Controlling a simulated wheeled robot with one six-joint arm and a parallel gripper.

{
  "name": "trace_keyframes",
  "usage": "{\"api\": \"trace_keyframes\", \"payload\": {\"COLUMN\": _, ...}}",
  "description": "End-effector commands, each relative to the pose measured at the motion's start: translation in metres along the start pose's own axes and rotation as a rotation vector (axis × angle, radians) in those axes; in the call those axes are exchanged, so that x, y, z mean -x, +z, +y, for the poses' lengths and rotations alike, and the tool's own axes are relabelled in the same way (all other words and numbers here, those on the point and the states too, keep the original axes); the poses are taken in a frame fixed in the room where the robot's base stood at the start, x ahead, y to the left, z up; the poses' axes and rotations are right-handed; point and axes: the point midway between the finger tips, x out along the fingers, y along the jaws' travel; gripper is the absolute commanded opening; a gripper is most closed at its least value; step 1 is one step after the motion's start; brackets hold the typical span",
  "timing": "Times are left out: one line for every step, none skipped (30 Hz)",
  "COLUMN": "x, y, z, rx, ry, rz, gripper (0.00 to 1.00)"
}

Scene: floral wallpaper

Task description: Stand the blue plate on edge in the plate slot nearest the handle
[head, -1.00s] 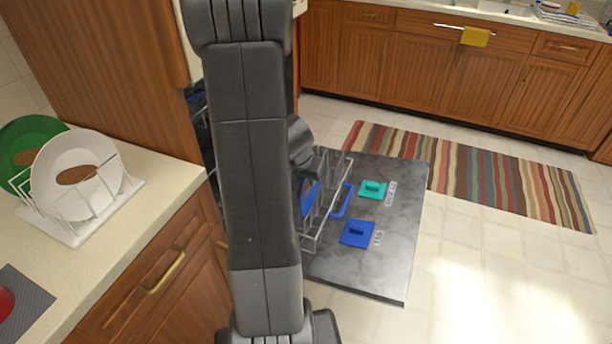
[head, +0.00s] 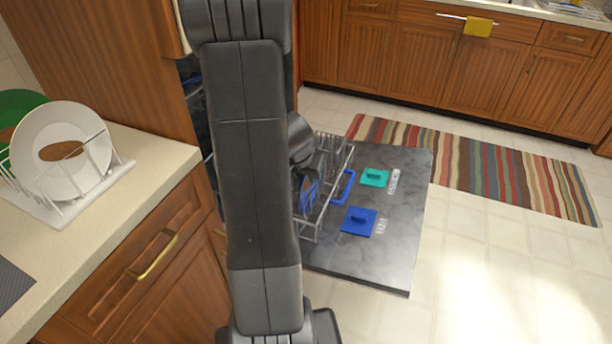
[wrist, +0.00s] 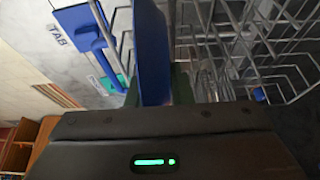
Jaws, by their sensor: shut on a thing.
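The blue plate (wrist: 151,45) is seen edge-on in the wrist view, upright between the fingers of my gripper (wrist: 155,92), which is shut on it. Wires of the dishwasher rack (wrist: 215,35) rise close on its right. In the head view a bit of the blue plate (head: 309,192) shows among the wires of the rack (head: 330,150); my arm hides most of it and my gripper. The rack's blue handle (head: 344,187) is on the right side of the rack. I cannot tell whether the plate's lower edge sits in a slot.
On the left counter (head: 150,165) a white rack (head: 60,205) holds a white plate (head: 35,125) and a green plate (head: 20,102). A striped rug (head: 500,175) lies beyond.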

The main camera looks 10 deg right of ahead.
Motion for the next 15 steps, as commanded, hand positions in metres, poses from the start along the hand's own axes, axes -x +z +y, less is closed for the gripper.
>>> {"api": "trace_keyframes", "payload": {"x": 0.0002, "y": -0.0003, "z": -0.0002, "rx": 0.0, "ry": -0.001, "rz": 0.001, "gripper": 0.0}}
{"api": "trace_keyframes", "payload": {"x": 0.0003, "y": -0.0004, "z": -0.0002, "rx": 0.0, "ry": -0.001, "rz": 0.001, "gripper": 0.0}}
{"api": "trace_keyframes", "payload": {"x": 0.0004, "y": -0.0004, "z": -0.0002, "rx": 0.0, "ry": -0.001, "rz": 0.001, "gripper": 0.0}}
{"api": "trace_keyframes", "payload": {"x": 0.0004, "y": -0.0004, "z": -0.0002, "rx": 0.0, "ry": -0.001, "rz": 0.001, "gripper": 0.0}}
{"api": "trace_keyframes", "payload": {"x": 0.0004, "y": -0.0004, "z": -0.0002, "rx": 0.0, "ry": -0.001, "rz": 0.001, "gripper": 0.0}}
{"api": "trace_keyframes", "payload": {"x": 0.0004, "y": -0.0004, "z": -0.0002, "rx": 0.0, "ry": -0.001, "rz": 0.001, "gripper": 0.0}}
{"api": "trace_keyframes", "payload": {"x": 0.0004, "y": -0.0004, "z": -0.0002, "rx": 0.0, "ry": -0.001, "rz": 0.001, "gripper": 0.24}}
{"api": "trace_keyframes", "payload": {"x": 0.0004, "y": -0.0004, "z": -0.0002, "rx": 0.0, "ry": -0.001, "rz": 0.001, "gripper": 0.3}}
{"api": "trace_keyframes", "payload": {"x": 0.0004, "y": -0.0004, "z": -0.0002, "rx": 0.0, "ry": -0.001, "rz": 0.001, "gripper": 0.37}}
{"api": "trace_keyframes", "payload": {"x": 0.0003, "y": -0.0004, "z": -0.0002, "rx": 0.0, "ry": -0.001, "rz": 0.001, "gripper": 0.43}}
{"api": "trace_keyframes", "payload": {"x": 0.0003, "y": -0.0003, "z": -0.0002, "rx": 0.0, "ry": -0.001, "rz": 0.001, "gripper": 0.45}}
{"api": "trace_keyframes", "payload": {"x": 0.0003, "y": -0.0003, "z": -0.0002, "rx": 0.0, "ry": -0.001, "rz": 0.001, "gripper": 0.45}}
{"api": "trace_keyframes", "payload": {"x": 0.0003, "y": -0.0003, "z": -0.0002, "rx": 0.0, "ry": 0.0, "rz": 0.0, "gripper": 0.45}}
{"api": "trace_keyframes", "payload": {"x": 0.0002, "y": -0.0003, "z": -0.0001, "rx": 0.0, "ry": 0.0, "rz": 0.0, "gripper": 0.45}}
{"api": "trace_keyframes", "payload": {"x": 0.0002, "y": -0.0002, "z": -0.0001, "rx": 0.0, "ry": 0.0, "rz": 0.0, "gripper": 0.45}}
